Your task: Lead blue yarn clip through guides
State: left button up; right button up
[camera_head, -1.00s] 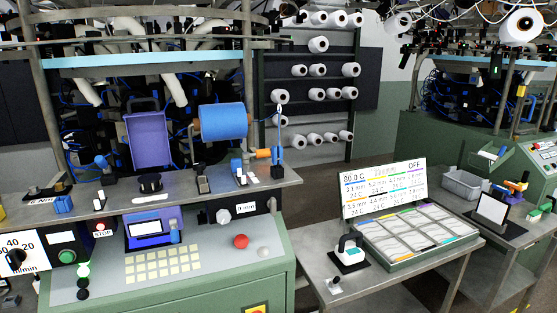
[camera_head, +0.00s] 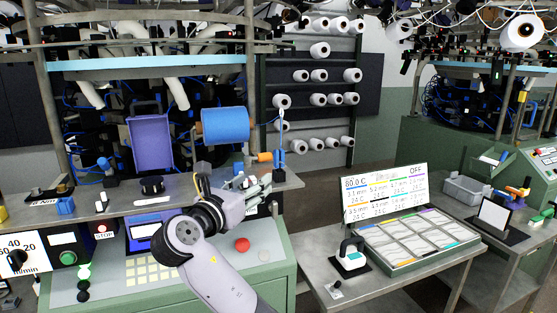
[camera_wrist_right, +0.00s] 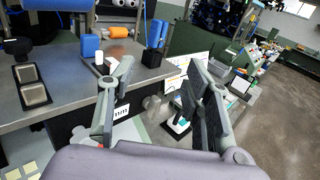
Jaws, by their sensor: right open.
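A large blue yarn spool (camera_head: 226,124) lies on its side above the shelf of the green machine. My right gripper (camera_head: 258,188) is at the shelf's front edge, below and right of the spool. In the right wrist view its two fingers (camera_wrist_right: 160,82) are spread with nothing between them. Beyond the left finger, a small blue block (camera_wrist_right: 91,46) and a white piece sit on a dark base. Upright blue posts (camera_wrist_right: 155,33) stand in a black holder near the shelf's corner. I cannot tell which small part is the yarn clip. My left gripper is not in view.
The steel shelf (camera_wrist_right: 60,103) carries several small fixtures, including a black knob (camera_head: 151,184). A purple tray (camera_head: 151,141) stands behind it. A red button (camera_head: 242,244) lies below my right gripper. A side table (camera_head: 320,265) with a display and a sample tray stands right.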

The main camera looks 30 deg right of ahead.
aim_at(277, 158)
jog(key=p+x, duration=0.2)
jog(key=x, duration=0.9)
jog(key=shift+r+p, duration=0.1)
jog(key=shift+p, duration=0.3)
jog(key=x, duration=0.1)
jog(key=p+x, duration=0.1)
jog(key=x, duration=0.1)
jog(key=p+x, duration=0.1)
jog(key=shift+w+d+r, duration=0.1)
jog(key=shift+w+r, duration=0.3)
jog(key=shift+w, duration=0.05)
jog(key=shift+w+d+f+p, duration=0.15)
jog(key=shift+w+d+p, duration=0.05)
jog(key=shift+d+p, duration=0.15)
jog(key=shift+a, duration=0.1)
jog(key=shift+c, duration=0.7)
jog(key=c, duration=0.9)
